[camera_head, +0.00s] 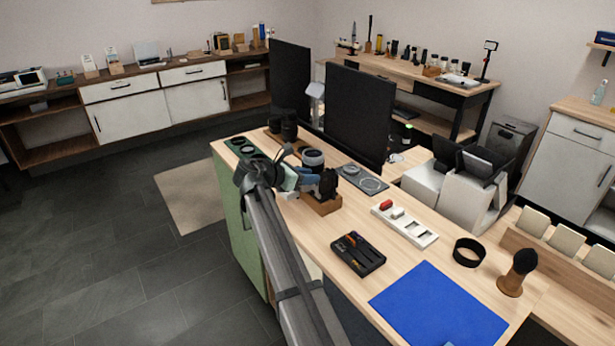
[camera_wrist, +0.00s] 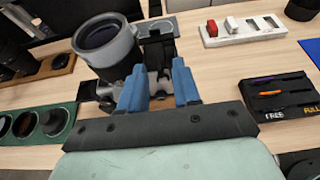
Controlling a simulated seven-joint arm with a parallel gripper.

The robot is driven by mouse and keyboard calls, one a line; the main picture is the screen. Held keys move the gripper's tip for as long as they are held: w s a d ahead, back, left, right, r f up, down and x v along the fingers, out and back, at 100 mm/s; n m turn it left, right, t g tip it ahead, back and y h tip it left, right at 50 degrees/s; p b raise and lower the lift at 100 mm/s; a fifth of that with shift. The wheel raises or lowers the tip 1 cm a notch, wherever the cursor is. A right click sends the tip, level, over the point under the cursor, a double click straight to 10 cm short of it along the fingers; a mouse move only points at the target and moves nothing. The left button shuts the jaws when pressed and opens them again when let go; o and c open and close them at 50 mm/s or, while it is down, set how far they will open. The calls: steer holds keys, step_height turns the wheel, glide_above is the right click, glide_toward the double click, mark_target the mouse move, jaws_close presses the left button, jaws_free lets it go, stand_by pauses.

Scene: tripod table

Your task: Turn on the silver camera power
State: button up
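The camera shows in the wrist view as a large grey and black lens barrel (camera_wrist: 108,45), with silver and black parts of its body (camera_wrist: 160,78) partly hidden behind my fingers. In the head view its grey lens (camera_head: 313,157) stands above a brown wooden block (camera_head: 321,206), mostly covered by my gripper. My gripper (camera_wrist: 158,88) has two blue fingers, spread apart with a gap between them. They are at the near side of the camera, right of the lens. I cannot tell whether they touch it. No power switch can be made out.
A green tray (camera_wrist: 48,123) with round lens filters is at left. A black case (camera_wrist: 272,97) with small tools is at right. A white tray (camera_head: 404,224) with a red piece, a blue mat (camera_head: 438,305) and dark monitors (camera_head: 358,115) surround the work area. Bare wood lies between.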

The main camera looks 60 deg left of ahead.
jaws_close()
steer(key=shift+d, duration=0.15)
stand_by(0.4)
steer(key=shift+d+f+m+y, duration=0.2)
steer(key=shift+d+m+y, duration=0.3)
steer(key=shift+m+y, duration=0.5)
steer(key=shift+d+f+m+y, duration=0.15)
steer(key=shift+d+m+y, duration=0.4)
steer(key=shift+m, duration=0.85)
jaws_free()
steer(key=shift+a, duration=0.1)
